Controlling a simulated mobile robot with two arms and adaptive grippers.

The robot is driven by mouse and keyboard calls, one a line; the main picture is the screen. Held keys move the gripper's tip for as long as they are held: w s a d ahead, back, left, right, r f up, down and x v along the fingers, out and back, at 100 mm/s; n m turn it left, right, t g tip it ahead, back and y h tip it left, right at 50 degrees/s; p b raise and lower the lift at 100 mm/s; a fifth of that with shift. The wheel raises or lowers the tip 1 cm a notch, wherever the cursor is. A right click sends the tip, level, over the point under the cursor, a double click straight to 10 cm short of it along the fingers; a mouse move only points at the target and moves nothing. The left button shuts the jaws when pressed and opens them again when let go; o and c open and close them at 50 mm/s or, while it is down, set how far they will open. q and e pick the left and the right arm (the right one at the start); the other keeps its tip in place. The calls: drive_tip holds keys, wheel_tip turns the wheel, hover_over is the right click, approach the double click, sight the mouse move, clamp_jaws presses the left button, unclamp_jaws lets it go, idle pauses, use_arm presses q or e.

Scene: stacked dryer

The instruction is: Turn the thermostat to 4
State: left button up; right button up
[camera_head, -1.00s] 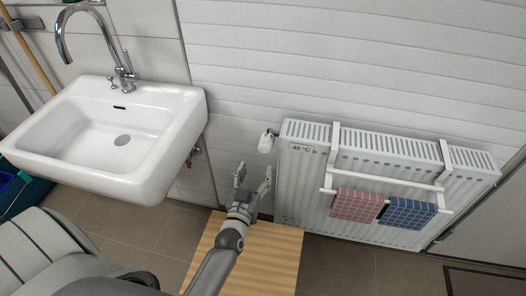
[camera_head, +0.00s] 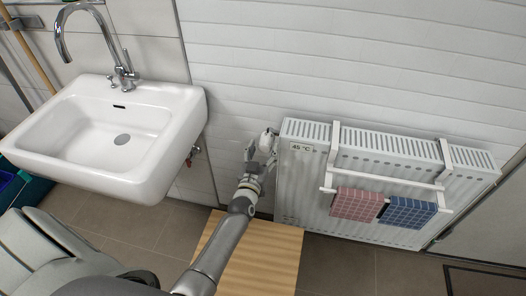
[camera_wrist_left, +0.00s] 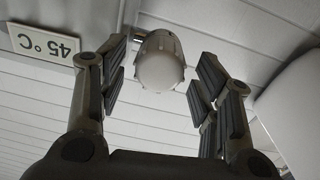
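The thermostat (camera_head: 267,139) is a small white knob at the upper left corner of the white radiator (camera_head: 300,180). In the left wrist view the thermostat knob (camera_wrist_left: 160,62) shows its rounded end toward the camera. My left gripper (camera_head: 263,150) is at the knob, partly covering it in the head view. In the left wrist view its two fingers (camera_wrist_left: 158,80) are open, one on each side of the knob, with a visible gap on both sides. No numbers on the knob can be read. My right gripper is not in view.
A 45 °C label (camera_head: 300,148) is on the radiator beside the knob. A rack (camera_head: 385,185) with a pink cloth (camera_head: 356,205) and a blue cloth (camera_head: 408,212) hangs on its front. A white sink (camera_head: 110,130) is at left. A wooden surface (camera_head: 265,260) lies below my left arm.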

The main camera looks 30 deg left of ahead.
use_arm(q)
drive_tip(key=c, duration=0.8)
drive_tip(key=shift+n, duration=0.8)
drive_tip(key=o, duration=1)
drive_tip(key=shift+s, duration=0.1)
drive_tip(key=shift+s+d+f, duration=0.1)
drive_tip(key=shift+s, duration=0.2)
drive_tip(key=v, duration=1.1)
drive_tip(key=shift+s, duration=0.2)
